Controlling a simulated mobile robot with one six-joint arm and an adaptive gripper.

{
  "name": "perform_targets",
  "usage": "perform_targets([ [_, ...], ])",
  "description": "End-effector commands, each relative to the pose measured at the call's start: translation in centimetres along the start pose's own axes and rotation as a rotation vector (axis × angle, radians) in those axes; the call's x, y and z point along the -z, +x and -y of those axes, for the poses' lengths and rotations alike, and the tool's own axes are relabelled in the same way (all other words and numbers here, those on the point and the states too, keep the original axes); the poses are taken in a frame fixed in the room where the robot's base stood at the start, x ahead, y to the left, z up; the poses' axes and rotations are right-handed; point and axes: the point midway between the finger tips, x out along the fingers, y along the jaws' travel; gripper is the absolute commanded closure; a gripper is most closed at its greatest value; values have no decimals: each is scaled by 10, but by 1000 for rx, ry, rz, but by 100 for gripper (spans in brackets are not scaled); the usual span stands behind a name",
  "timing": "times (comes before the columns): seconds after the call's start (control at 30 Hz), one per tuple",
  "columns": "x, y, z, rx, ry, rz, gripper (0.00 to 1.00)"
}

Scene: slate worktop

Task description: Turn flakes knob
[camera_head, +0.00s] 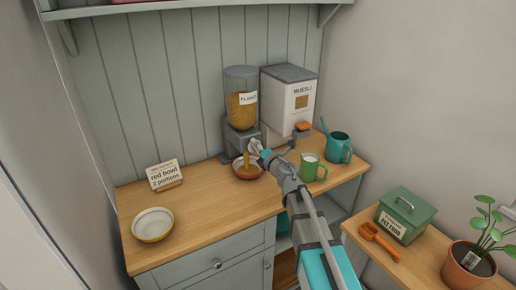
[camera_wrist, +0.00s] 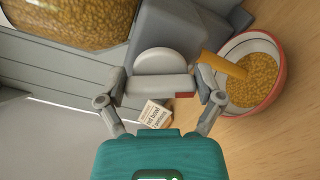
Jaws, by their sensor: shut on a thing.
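The flakes dispenser (camera_head: 241,105) stands against the panelled wall, with flakes in its clear hopper, also seen in the wrist view (camera_wrist: 75,15). Its pale knob (camera_wrist: 160,62) sits between my gripper's fingers. My gripper (camera_wrist: 160,88) is shut on the knob; it shows in the head view (camera_head: 258,148) at the dispenser's front. An orange-brown stream (camera_wrist: 222,66) runs from the dispenser's outlet into the red bowl (camera_wrist: 283,75). Flakes cover much of the bowl's inside. The bowl shows in the head view (camera_head: 236,175), partly hidden by my arm.
A card (camera_head: 164,175) reads "red bowl 2 portions". A pale bowl (camera_head: 153,224) stands front left. The muesli dispenser (camera_head: 290,98), green mug (camera_head: 308,170) and teal watering can (camera_head: 338,148) are right of my gripper. The worktop (camera_head: 205,205) is clear between the pale and red bowls.

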Motion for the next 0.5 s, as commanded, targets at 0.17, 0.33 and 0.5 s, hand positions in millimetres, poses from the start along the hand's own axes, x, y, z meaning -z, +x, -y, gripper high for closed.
perform_targets([
  [0.17, -1, 0, 2, 2, 167, 4, 62],
  [0.33, -1, 0, 3, 1, 308, 4, 62],
  [0.5, -1, 0, 3, 1, 417, 4, 62],
])
